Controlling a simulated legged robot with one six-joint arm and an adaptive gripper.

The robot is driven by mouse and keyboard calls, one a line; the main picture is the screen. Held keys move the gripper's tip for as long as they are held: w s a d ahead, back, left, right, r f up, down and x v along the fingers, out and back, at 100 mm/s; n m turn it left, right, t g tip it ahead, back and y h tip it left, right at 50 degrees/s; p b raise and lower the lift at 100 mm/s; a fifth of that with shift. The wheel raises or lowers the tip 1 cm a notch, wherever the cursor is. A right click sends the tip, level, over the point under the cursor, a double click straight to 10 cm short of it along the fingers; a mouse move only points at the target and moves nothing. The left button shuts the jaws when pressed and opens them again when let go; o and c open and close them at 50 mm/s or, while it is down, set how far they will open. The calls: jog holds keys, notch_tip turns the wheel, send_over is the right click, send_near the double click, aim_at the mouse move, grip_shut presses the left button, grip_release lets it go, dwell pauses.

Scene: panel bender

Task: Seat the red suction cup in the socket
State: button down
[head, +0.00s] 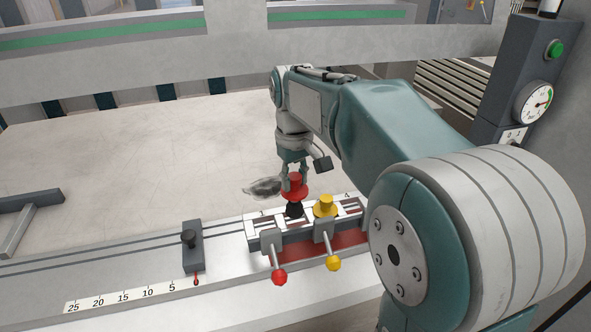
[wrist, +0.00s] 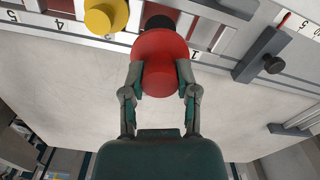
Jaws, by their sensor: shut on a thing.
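The red suction cup (head: 294,186) is held in my gripper (head: 292,174), just above the rail fixture. In the wrist view the red cup (wrist: 160,62) sits between both fingers of my gripper (wrist: 160,82), which are shut on it. A black piece (head: 294,209) shows directly under the red cup; the wrist view shows it (wrist: 160,21) past the cup's far edge. I cannot tell whether the cup touches anything below. The socket itself is not clearly visible, hidden around the cup and black piece.
A yellow cup (head: 325,206) stands in the fixture just right of the red one. Red (head: 279,277) and yellow (head: 333,263) knobbed levers stick out in front. A dark stop block (head: 192,246) stands left on the ruled rail. The pale table behind is mostly clear.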

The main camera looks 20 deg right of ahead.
aim_at(295, 203)
jog(key=shift+a+f, duration=0.4)
jog(key=shift+f, duration=0.25)
jog(key=shift+d+f, duration=0.75)
jog(key=shift+f, duration=0.1)
jog(key=shift+s+a+f, duration=0.1)
jog(key=shift+s+f, duration=0.1)
jog(key=shift+f, duration=0.45)
jog(key=shift+w+a+f, duration=0.15)
jog(key=shift+a+f, duration=0.2)
jog(key=shift+f, duration=0.3)
jog(key=shift+d+f, duration=0.2)
jog(key=shift+f, duration=0.4)
jog(key=shift+c, duration=1.4)
grip_release()
